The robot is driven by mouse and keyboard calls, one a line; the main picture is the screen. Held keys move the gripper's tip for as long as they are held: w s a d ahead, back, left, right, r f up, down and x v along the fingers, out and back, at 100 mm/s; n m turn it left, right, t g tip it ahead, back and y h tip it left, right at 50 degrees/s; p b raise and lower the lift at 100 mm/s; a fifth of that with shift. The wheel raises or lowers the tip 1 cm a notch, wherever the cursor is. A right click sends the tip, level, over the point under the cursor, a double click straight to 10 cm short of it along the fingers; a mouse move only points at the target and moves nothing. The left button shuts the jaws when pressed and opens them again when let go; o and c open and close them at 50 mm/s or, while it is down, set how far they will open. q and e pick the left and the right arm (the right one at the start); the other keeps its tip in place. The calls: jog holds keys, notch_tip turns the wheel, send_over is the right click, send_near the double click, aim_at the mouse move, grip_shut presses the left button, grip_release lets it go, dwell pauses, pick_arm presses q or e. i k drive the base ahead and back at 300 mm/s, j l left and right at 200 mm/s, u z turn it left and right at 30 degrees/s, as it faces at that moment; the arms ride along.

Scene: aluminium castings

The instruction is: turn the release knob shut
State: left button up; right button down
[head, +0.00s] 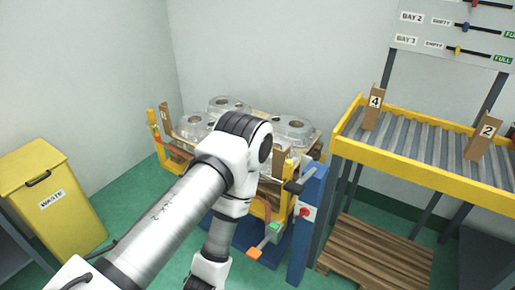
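A small red knob (305,212) sits on a white plate on the side of a blue post (296,250), at the front right corner of a yellow-framed stand. I take it to be the release knob; its exact setting is too small to read. My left arm comes in from the lower left, bends in front of the stand and runs down to the bottom edge. Its gripper fingers are below the picture, so their state is hidden. My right gripper is not in view. Nothing of mine visibly touches the knob.
Clear-looking castings (228,104) lie on the stand, partly behind my arm. A black handle (300,186) juts out beside the blue post. A yellow roller rack (400,155) stands right, a wooden pallet (375,255) below it. A yellow waste bin (50,195) stands left.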

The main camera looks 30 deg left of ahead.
aim_at(304, 211)
jog(key=k+l+u, duration=0.2)
jog(key=u, duration=0.25)
jog(key=k+l+u, duration=0.1)
jog(key=k+u, duration=0.15)
jog(key=u, duration=0.25)
